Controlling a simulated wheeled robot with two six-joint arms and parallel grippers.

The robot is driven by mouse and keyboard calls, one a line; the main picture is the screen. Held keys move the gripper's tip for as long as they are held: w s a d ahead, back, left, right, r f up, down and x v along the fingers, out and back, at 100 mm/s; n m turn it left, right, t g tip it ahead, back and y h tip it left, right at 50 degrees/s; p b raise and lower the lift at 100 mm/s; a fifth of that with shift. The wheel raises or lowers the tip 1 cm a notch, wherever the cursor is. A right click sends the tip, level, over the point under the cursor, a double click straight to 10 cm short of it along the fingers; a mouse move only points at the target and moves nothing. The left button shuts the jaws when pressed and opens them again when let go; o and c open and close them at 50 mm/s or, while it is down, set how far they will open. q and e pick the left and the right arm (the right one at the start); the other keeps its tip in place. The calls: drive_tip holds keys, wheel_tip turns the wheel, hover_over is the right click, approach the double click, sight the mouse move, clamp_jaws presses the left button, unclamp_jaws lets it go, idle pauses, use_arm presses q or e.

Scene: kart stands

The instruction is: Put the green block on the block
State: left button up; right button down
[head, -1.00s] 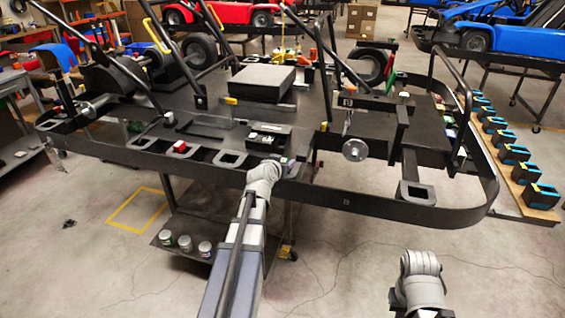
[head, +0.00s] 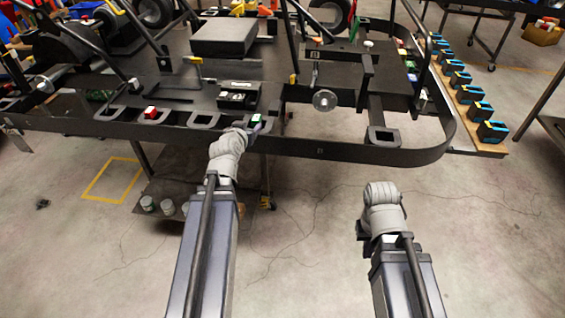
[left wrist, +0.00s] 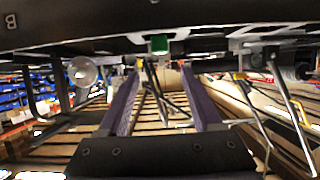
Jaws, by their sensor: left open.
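A small block with a green face (left wrist: 158,44) shows in the left wrist view at the dark rail, just beyond and between my fingertips. In the head view, a small pale-topped piece (head: 257,119) at the kart stand's front rail appears to be this block. My left gripper (left wrist: 162,68) is open, its two purple-grey fingers apart with nothing between them. In the head view it is at the front rail (head: 254,129), partly hidden by my wrist. A red block with a white top (head: 151,112) lies left along the rail. My right arm is low at right; its fingertips are hidden.
The black kart stand (head: 345,152) has a raised front rail with square openings. A black box (head: 238,95) lies behind the left gripper. Upright bars and a metal disc (head: 325,101) stand to the right. Open floor lies before the stand.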

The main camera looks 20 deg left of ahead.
use_arm(q)
drive_tip(key=s+d+f+m+g+h, duration=0.25)
drive_tip(key=d+f, duration=0.25)
drive_tip(key=d, duration=0.6)
drive_tip(key=s+d+f+m+g+h, duration=0.2)
drive_tip(key=d+f+g, duration=0.25)
drive_tip(key=d, duration=0.65)
drive_tip(key=s+d+f+m+g+y, duration=0.1)
drive_tip(key=s+d+f+g, duration=0.1)
drive_tip(key=s+d, duration=0.3)
drive_tip(key=s+d+f+m+g+y, duration=0.1)
drive_tip(key=s+d+g, duration=0.3)
drive_tip(key=s, duration=0.7)
drive_tip(key=shift+d+f+y, duration=0.45)
drive_tip(key=shift+d, duration=0.05)
wheel_tip(320, 180, up, 7)
drive_tip(key=p, duration=0.7)
drive_tip(key=shift+r, duration=0.15)
